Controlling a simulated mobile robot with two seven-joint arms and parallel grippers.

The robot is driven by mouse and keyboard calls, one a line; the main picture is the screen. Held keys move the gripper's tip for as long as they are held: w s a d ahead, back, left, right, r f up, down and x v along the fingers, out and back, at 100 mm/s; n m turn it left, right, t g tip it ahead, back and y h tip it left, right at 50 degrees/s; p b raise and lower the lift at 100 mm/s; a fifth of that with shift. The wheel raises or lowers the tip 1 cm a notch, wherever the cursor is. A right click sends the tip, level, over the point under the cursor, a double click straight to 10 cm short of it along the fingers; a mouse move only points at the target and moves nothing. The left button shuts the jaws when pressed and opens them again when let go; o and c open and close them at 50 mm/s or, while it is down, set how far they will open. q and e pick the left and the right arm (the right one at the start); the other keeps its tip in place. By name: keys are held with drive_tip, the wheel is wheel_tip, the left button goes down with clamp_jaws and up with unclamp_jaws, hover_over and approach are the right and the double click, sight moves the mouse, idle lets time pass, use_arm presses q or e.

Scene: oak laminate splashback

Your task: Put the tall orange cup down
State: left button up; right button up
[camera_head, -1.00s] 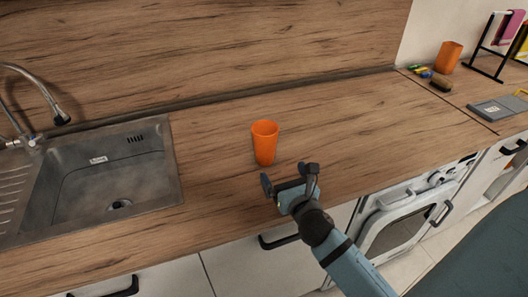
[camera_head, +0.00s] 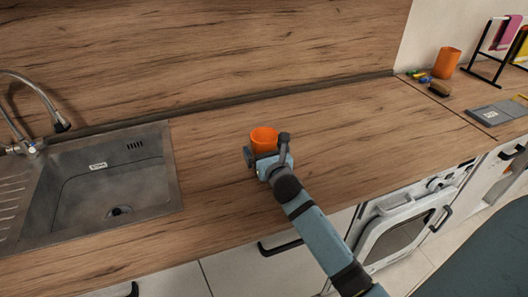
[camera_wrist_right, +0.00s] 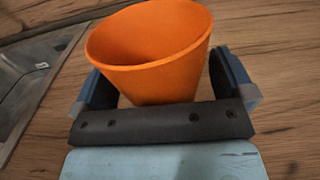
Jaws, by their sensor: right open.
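The tall orange cup (camera_head: 264,138) stands upright on the wooden worktop, to the right of the sink. My right gripper (camera_head: 267,147) is at the cup, with one finger on each side of it. The gripper hides the cup's lower part in the head view. In the right wrist view the cup (camera_wrist_right: 150,50) sits between the open fingers of my right gripper (camera_wrist_right: 165,85), its rim facing the camera. Whether a finger touches it I cannot tell. My left gripper is not in view.
A metal sink (camera_head: 110,185) with a tap (camera_head: 45,100) lies to the left. Another orange cup (camera_head: 446,62), a brush (camera_head: 439,88) and a dark rack (camera_head: 487,62) stand at the far right. The worktop between is clear.

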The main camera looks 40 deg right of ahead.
drive_tip(key=shift+w, duration=0.2)
drive_tip(key=shift+d, duration=0.1)
drive_tip(key=c, duration=1)
drive_tip(key=shift+r, duration=0.15)
